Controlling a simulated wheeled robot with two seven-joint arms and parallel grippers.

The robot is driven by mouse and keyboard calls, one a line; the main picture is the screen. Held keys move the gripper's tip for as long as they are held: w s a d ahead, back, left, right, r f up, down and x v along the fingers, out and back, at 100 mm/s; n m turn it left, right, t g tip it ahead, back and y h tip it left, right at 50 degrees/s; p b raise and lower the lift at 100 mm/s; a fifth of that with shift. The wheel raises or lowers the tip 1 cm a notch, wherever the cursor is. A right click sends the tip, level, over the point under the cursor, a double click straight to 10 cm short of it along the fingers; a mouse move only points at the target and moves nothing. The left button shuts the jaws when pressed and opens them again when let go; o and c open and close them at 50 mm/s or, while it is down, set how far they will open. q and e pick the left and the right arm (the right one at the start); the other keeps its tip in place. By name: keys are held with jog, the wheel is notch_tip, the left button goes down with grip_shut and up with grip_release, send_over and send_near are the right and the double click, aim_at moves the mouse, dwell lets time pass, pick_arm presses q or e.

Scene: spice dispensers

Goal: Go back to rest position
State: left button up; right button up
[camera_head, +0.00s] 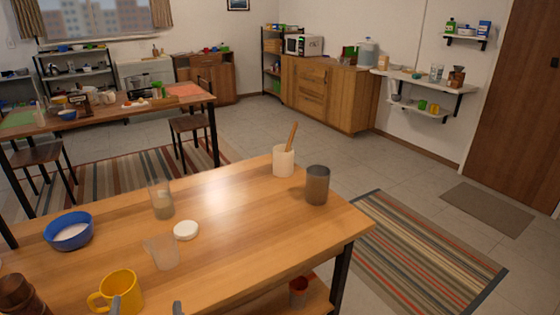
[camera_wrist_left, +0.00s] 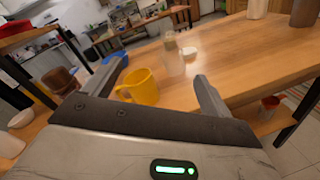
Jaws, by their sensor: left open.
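My left gripper (camera_head: 146,307) shows only as two grey fingertips at the bottom edge of the head view. It is open with nothing between its fingers. In the left wrist view the open fingers (camera_wrist_left: 148,82) spread wide, with the yellow mug (camera_wrist_left: 143,87) beyond them. In the head view the yellow mug (camera_head: 122,291) stands upright on the wooden table (camera_head: 250,235), partly hidden behind one fingertip. I cannot tell whether finger and mug touch. My right gripper is not in view.
The near table holds a blue bowl (camera_head: 69,232) with white contents, a glass jar (camera_head: 162,200), a white lid (camera_head: 186,230), a clear cup (camera_head: 161,251), a utensil crock (camera_head: 283,161), a grey canister (camera_head: 317,185) and a brown grinder (camera_head: 18,294). A red container (camera_head: 298,290) sits on the lower shelf.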

pick_arm(q)
jog(key=s+d+f+m+h, duration=0.2)
jog(key=d+m+h, duration=0.3)
jog(key=m, duration=0.7)
jog(key=s+d+f+m+h, duration=0.15)
jog(key=d+m+h, duration=0.4)
jog(key=m, duration=0.65)
jog(key=s+a+f+m+g, duration=0.1)
jog(key=s+f+m+g, duration=0.2)
jog(key=f+m, duration=0.3)
jog(key=s+a+f+m+g+y, duration=0.1)
jog(key=s+a+f+m+g, duration=0.1)
jog(key=f+m, duration=0.4)
jog(key=shift+s+a+f+m+g, duration=0.25)
jog(key=shift+s+f+m+g, duration=0.15)
jog(key=shift+s+f+g, duration=0.35)
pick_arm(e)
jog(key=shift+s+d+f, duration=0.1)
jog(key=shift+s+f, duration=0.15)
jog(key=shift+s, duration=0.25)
pick_arm(q)
jog(key=shift+w+r, duration=0.15)
jog(key=shift+w, duration=0.05)
